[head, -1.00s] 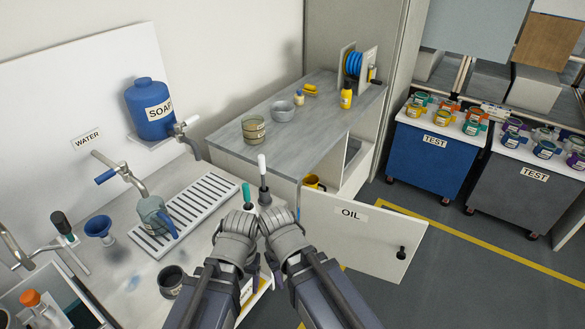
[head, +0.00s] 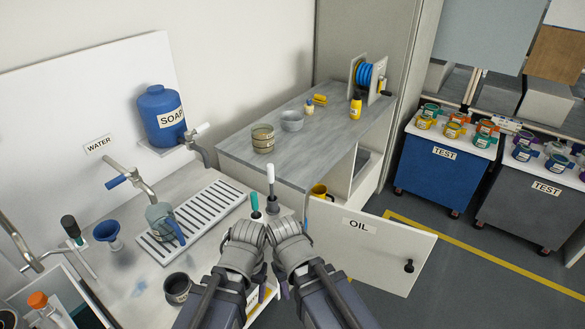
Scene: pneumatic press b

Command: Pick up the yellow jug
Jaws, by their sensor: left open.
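The yellow jug (head: 320,191) stands inside the low cabinet under the grey worktop, behind the open door marked OIL (head: 372,235). Only its upper part shows; the door hides the rest. My left gripper (head: 262,278) is open and empty, low in the middle of the picture, nearer to me than the jug and well apart from it. My arms partly hide it. My right arm is beside it, and the jaws of my right gripper do not show clearly.
The OIL door stands out over the floor. A white-handled tool (head: 271,183) and a green-handled tool (head: 256,206) stand near my arms. A sink counter with a drain grate (head: 194,222) is at left. Floor is free right of the door, before the blue TEST cart (head: 440,165).

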